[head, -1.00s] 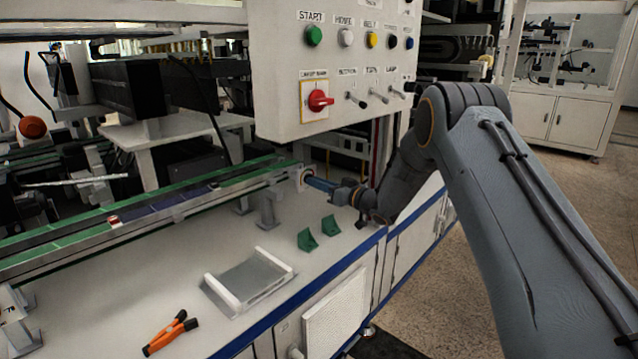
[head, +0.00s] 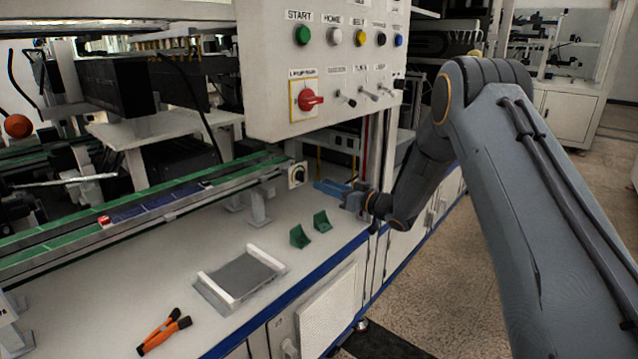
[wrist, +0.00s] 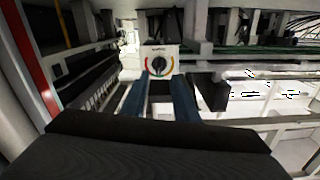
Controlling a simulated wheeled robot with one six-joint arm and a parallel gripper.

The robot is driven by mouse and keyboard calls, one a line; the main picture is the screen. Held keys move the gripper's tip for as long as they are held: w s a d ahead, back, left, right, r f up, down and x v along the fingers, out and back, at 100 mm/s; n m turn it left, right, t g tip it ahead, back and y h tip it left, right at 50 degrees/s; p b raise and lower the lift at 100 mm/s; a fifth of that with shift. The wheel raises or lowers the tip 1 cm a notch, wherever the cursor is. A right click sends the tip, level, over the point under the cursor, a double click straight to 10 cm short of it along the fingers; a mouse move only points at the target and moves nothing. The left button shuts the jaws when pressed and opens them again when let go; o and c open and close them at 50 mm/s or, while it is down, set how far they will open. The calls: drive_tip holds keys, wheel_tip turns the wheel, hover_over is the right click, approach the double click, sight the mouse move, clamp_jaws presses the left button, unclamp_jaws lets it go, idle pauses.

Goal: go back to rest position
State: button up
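My gripper (head: 320,187) is at the right end of the conveyor, below the control panel, with its blue fingers pointing left. In the wrist view its two fingers (wrist: 161,84) stand apart with nothing between them, so it is open and empty. A white box with a black rotary dial (head: 297,174) sits at the conveyor's end, just left of the fingertips with a small gap. In the wrist view the dial box (wrist: 159,62) is straight ahead, with coloured marks around the knob.
The control panel (head: 262,85) with buttons, toggles and a red rotary switch (head: 308,99) hangs above my gripper. Two green brackets (head: 300,236), a grey tray (head: 222,297) and orange-handled pliers (head: 163,332) lie on the bench. The aisle floor (head: 420,290) is clear.

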drive_tip(key=shift+d, duration=0.1)
drive_tip(key=s+d+r+m+h, duration=0.5)
drive_tip(key=s+d+r+h, duration=0.25)
drive_tip(key=s+h, duration=0.35)
drive_tip(key=s+d+f+g+h+p, duration=0.2)
drive_tip(key=s+g, duration=0.9)
drive_tip(key=s, duration=3.1)
drive_tip(key=d+r+m+h+p, duration=0.1)
drive_tip(key=d+r+m+p, duration=0.2)
drive_tip(key=d+r+p, duration=0.6)
drive_tip(key=d+p, duration=0.2)
drive_tip(key=p, duration=0.5)
drive_tip(key=shift+d+m, duration=0.1)
drive_tip(key=shift+m, duration=0.2)
